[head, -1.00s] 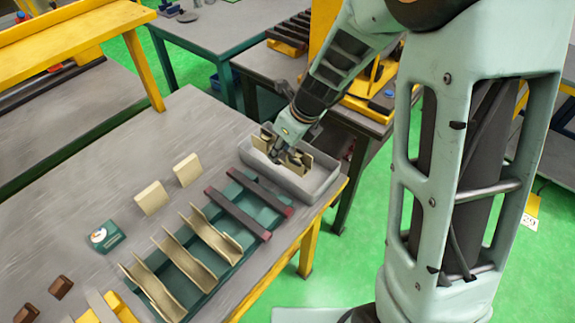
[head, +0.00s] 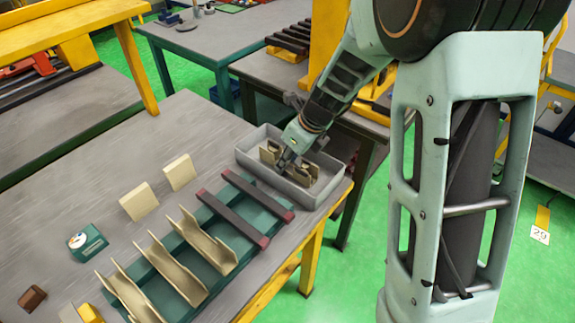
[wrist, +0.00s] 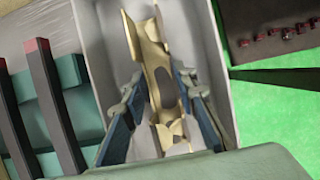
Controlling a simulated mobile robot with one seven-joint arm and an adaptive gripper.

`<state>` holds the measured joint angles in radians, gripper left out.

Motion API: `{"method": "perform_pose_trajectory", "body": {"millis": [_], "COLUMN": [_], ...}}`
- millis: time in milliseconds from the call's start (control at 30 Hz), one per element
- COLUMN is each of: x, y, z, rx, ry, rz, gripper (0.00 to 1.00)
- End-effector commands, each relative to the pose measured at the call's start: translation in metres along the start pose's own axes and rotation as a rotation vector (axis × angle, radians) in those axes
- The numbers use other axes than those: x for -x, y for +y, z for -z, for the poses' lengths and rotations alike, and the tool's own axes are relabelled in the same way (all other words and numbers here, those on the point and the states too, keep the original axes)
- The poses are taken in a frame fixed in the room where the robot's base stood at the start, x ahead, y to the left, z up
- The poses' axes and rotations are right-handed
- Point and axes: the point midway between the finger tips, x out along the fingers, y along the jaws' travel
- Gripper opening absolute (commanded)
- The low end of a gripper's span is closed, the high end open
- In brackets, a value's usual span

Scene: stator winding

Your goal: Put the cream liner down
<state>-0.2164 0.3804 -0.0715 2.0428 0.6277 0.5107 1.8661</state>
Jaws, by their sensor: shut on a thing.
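My gripper (head: 286,160) reaches down into the grey bin (head: 334,165) at the table's right edge. In the wrist view my gripper (wrist: 163,106) has a finger on each side of a cream liner (wrist: 157,72) and is shut on it. The liner is a folded channel shape, and it lies within the bin walls in that view. In the head view cream pieces (head: 301,170) show beside the fingers; the fingers and arm partly hide them. I cannot tell whether the held liner touches the bin floor.
A green tray (head: 225,274) with several cream channel liners (head: 180,265) and two dark red-ended bars (head: 232,215) lies left of the bin. Two cream blocks (head: 139,201) and a green box (head: 87,243) stand on the grey table.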

Motion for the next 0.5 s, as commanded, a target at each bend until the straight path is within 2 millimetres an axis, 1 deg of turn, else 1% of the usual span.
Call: {"method": "perform_pose_trajectory", "body": {"millis": [200,300,333,467,500], "x": [0.0012,-0.0017,-0.0018,-0.0011,-0.0011], "y": [0.0,0.0001,0.0,0.0,0.0], "z": [-0.0007,0.0006,0.0006,0.0003,0.0003], "rx": [0.0,-0.001,-0.001,0.0,0.0], "ry": [-0.001,0.0,-0.001,-0.001,-0.001], "rz": [0.001,0.0,0.001,0.001,0.001], "gripper": [0.13,0.13,0.27,0.42,0.44]}}
